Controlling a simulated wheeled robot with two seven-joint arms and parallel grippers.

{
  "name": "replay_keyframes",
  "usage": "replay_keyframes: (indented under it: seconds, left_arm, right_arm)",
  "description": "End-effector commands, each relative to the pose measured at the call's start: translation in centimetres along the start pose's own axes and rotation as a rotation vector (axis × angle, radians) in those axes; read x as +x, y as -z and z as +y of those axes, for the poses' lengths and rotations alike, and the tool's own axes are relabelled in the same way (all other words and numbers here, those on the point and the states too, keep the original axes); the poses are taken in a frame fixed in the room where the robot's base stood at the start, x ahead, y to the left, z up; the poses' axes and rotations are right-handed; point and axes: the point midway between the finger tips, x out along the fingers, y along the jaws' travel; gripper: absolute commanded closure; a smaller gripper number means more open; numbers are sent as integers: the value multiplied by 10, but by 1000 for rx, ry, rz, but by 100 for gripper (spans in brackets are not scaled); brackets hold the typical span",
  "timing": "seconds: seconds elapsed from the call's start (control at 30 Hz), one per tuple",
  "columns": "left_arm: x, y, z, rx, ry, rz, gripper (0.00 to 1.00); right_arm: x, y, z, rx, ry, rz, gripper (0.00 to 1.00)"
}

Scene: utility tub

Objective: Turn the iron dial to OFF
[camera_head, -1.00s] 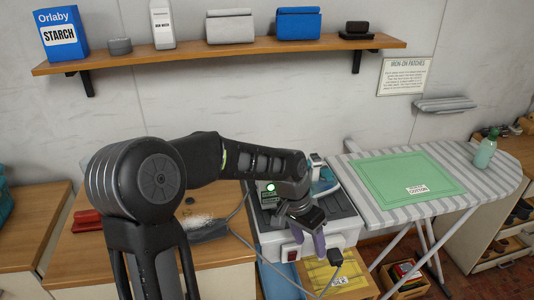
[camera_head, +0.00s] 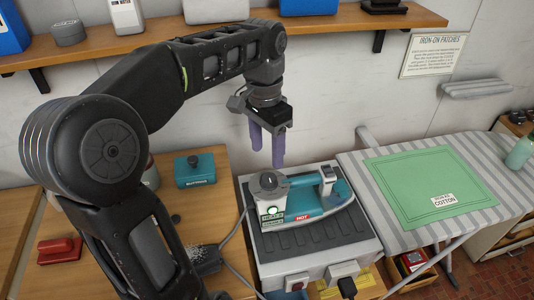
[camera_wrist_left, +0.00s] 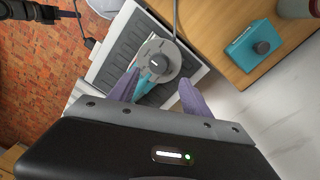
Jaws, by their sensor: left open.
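The iron (camera_head: 328,186), teal and white, rests on a station (camera_head: 330,258) with a dark ribbed top. A lit green display and a red HOT label show in front. My left gripper (camera_head: 267,153) is open and empty, its purple fingers pointing down, above and behind the dial. In the left wrist view the grey dial (camera_wrist_left: 155,62) lies just beyond the spread fingers (camera_wrist_left: 158,92), apart from them. The dial's setting is too small to read. A dark part of my right arm shows at that view's upper left.
A teal buttons box (camera_head: 196,172) stands left of the station, with a red object (camera_head: 60,250) farther left. The ironing board (camera_head: 480,190) with a green cloth (camera_head: 415,185) is at the right. A shelf (camera_head: 400,20) runs above. A cord lies left of the station.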

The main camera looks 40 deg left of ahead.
Motion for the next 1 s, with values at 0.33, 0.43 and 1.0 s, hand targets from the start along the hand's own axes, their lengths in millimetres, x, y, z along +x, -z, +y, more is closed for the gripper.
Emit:
replay_keyframes:
  seconds: [0.33,0.43,1.0]
  left_arm:
    - [0,0,0,0,0,-1,44]
    - [4,0,0,0,0,-1,44]
    - [70,-1,0,-1,-1,-4,44]
  right_arm:
    - [0,-1,1,1,-1,-1,64]
    - [4,0,2,1,0,0,64]
    - [18,2,5,-4,7,6,64]
